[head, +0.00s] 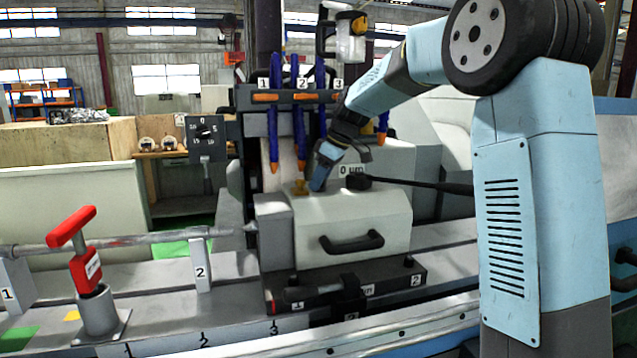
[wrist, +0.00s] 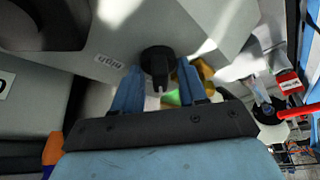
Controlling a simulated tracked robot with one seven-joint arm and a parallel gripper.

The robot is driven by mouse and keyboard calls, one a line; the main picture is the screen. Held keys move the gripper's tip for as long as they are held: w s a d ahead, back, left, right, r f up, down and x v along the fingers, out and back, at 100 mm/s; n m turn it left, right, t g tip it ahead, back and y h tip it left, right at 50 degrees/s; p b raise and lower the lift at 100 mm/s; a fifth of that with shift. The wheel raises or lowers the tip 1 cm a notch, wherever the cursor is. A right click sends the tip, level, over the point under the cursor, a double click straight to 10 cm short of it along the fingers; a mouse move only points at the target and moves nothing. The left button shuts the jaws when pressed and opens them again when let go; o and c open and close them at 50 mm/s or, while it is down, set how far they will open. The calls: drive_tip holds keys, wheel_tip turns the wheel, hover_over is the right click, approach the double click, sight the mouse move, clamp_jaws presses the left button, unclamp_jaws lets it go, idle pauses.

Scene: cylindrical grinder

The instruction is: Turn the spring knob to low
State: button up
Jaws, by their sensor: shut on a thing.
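The spring knob (wrist: 158,62) is a small black knob on the grey-white housing, seen close up in the wrist view. A small label (wrist: 109,61), upside down and seeming to read "high", is on the housing left of it. My gripper (wrist: 160,74) has one blue finger on each side of the knob and is shut on it. In the head view my gripper (head: 320,181) reaches down onto the top of the white housing (head: 352,222), and the knob cannot be made out there. I see no "low" label.
A brass-coloured fitting (head: 300,188) stands close to my gripper. Blue coolant hoses (head: 274,110) hang behind. A red-handled part (head: 80,250) stands at the front left.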

drive_tip(key=shift+f+n, duration=0.1)
drive_tip(key=shift+n, duration=0.2)
drive_tip(key=o, duration=0.5)
drive_tip(key=shift+v, duration=3.35)
drive_tip(key=shift+d+r, duration=0.1)
drive_tip(key=shift+r, duration=0.15)
